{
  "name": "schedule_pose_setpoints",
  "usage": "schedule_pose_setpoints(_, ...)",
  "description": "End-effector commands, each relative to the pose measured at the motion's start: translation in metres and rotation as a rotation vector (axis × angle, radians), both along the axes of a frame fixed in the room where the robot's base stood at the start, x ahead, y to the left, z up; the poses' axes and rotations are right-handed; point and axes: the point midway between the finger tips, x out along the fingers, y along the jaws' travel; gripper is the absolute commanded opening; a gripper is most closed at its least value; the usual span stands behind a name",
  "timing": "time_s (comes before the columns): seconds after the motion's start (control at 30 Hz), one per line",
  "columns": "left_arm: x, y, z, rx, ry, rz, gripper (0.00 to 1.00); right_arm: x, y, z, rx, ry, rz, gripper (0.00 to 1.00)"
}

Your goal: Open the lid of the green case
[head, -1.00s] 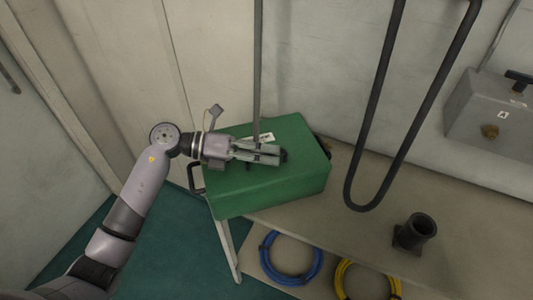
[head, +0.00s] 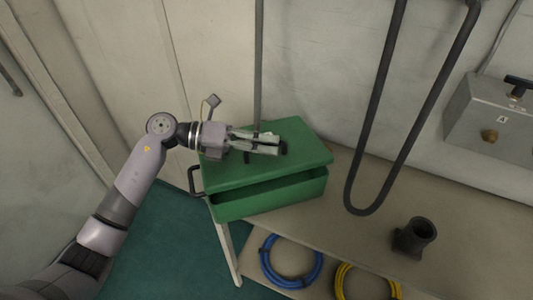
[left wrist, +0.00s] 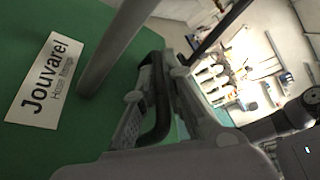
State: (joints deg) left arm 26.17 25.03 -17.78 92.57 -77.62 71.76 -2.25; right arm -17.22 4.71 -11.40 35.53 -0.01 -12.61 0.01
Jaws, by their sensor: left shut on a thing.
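The green case (head: 240,208) stands on the bench. Its green lid (head: 312,155) is partly raised along the front, with a dark gap between lid and body that is widest at the front right. My left gripper (head: 280,146) reaches over the lid from the left and is shut on the black lid handle (left wrist: 160,105). In the left wrist view a white label (left wrist: 45,82) reading "Jouvarel" lies on the green lid beside the handle. The case's inside is mostly hidden. My right gripper is in neither view.
A grey vertical pole (head: 258,70) stands close behind the gripper. A black hose loop (head: 375,130) hangs to the right. A dark cup-like fitting (head: 415,236) and a grey box (head: 495,120) are further right. Blue (head: 290,280) and yellow (head: 342,285) coils lie below.

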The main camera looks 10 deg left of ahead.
Motion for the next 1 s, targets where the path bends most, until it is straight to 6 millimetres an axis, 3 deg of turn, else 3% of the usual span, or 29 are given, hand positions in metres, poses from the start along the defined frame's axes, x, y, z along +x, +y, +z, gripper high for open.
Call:
schedule_pose_setpoints(0.2, 0.016, 0.007, 0.025, -0.07, 0.15, 0.002, 0.0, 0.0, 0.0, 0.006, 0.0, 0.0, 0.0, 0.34)
schedule_pose_setpoints(0.5, 0.034, 0.015, 0.045, -0.145, 0.313, 0.0, 0.0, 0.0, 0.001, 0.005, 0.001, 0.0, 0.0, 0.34)
schedule_pose_setpoints(1.0, 0.042, 0.019, 0.052, -0.177, 0.387, -0.001, 0.0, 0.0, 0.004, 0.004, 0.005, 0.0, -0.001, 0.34)
